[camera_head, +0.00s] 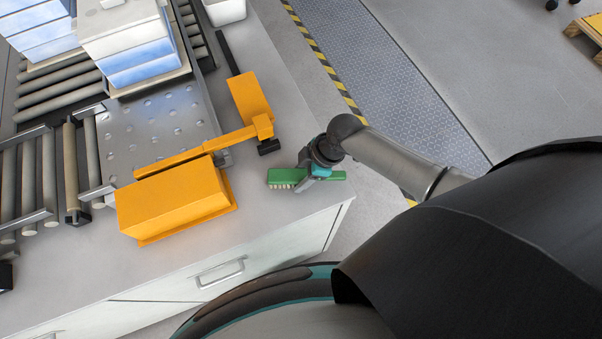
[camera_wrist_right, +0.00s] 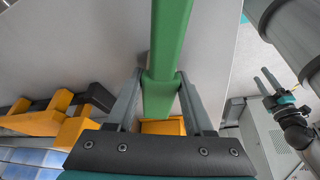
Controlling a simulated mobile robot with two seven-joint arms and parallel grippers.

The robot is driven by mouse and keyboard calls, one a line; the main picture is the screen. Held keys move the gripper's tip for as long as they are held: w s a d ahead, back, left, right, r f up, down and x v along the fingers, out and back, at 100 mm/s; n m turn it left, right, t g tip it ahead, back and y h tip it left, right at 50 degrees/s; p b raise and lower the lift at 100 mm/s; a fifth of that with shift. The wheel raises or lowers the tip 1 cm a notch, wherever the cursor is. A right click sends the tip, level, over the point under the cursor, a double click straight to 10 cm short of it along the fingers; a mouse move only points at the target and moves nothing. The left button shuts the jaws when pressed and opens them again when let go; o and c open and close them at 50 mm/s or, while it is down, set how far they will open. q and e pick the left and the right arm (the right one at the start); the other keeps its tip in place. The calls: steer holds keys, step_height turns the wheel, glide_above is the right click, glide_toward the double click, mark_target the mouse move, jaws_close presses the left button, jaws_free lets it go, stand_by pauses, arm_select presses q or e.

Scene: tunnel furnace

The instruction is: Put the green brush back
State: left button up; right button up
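The green brush (camera_head: 325,176) is at the right front corner of the grey worktop, with its pale bristles showing at its left end. My right gripper (camera_head: 312,176) is over the brush from above. In the right wrist view the brush's green body (camera_wrist_right: 167,50) runs between the fingers of my right gripper (camera_wrist_right: 161,75), which sit close against both sides. I cannot tell whether the brush touches the worktop. My left gripper is outside the head view; it shows small at the right of the wrist view (camera_wrist_right: 264,78), its fingers apart and empty.
An orange box (camera_head: 175,201) and an orange arm-like fixture (camera_head: 250,97) stand left of the brush. A roller conveyor (camera_head: 60,165) carries white-and-blue containers (camera_head: 140,60) farther left. The worktop (camera_head: 285,125) behind the brush is clear; its right edge drops to the floor.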

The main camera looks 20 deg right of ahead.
steer(key=o, duration=0.4)
steer(key=shift+r, duration=0.3)
steer(key=p+v, duration=0.1)
steer(key=v, duration=1)
steer(key=shift+d+r+p, duration=0.2)
steer(key=shift+r+p, duration=0.15)
steer(key=shift+p, duration=0.05)
